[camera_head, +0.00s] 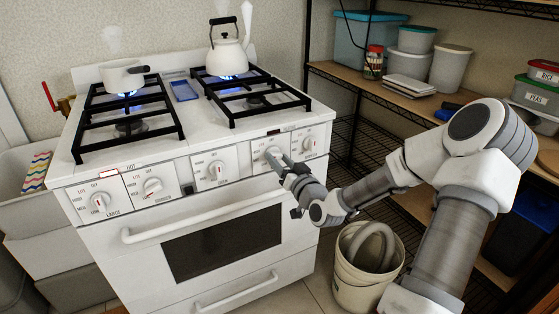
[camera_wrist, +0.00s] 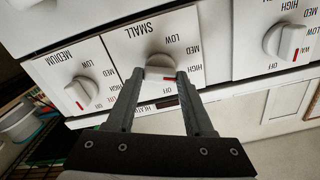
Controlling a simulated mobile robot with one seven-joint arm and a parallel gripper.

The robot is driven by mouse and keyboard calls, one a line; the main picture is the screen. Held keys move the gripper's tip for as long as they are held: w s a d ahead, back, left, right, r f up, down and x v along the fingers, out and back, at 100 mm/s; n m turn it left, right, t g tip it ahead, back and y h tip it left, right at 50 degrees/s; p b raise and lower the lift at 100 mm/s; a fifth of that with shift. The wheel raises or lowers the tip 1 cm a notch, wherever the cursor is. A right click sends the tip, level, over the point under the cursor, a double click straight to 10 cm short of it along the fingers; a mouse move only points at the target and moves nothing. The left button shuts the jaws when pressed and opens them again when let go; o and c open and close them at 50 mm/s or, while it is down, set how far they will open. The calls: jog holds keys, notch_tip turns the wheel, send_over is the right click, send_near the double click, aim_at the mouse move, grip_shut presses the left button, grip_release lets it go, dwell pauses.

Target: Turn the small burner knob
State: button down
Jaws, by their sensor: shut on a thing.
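The small burner knob (camera_wrist: 160,64) is a white knob with a red mark, on a stove panel labelled SMALL in the wrist view. My gripper (camera_wrist: 160,75) has its two grey fingers on either side of this knob and is shut on it. In the head view my gripper (camera_head: 276,163) reaches the front panel of the white stove (camera_head: 95,215) at the second panel from the right. The knob there is largely hidden behind the fingers.
Neighbouring knobs include a medium knob (camera_wrist: 81,93) and another knob (camera_wrist: 286,41). A white pot (camera_head: 122,75) and a kettle (camera_head: 227,58) stand on the stove over blue flames. The oven handle (camera_head: 200,222) runs below the knobs. A bucket (camera_head: 345,285) stands on the floor, beside shelving.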

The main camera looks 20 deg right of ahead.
jog(key=shift+m+p, duration=0.3)
jog(key=m+p, duration=0.3)
jog(key=m, duration=0.2)
jog(key=shift+r+m, duration=0.15)
jog(key=shift+m, duration=0.25)
jog(key=m+p, duration=0.2)
jog(key=m, duration=0.2)
jog(key=shift+m+p, duration=0.65)
jog(key=shift+m, duration=0.95)
jog(key=shift+f, duration=0.2)
jog(key=shift+c, duration=1.4)
grip_release()
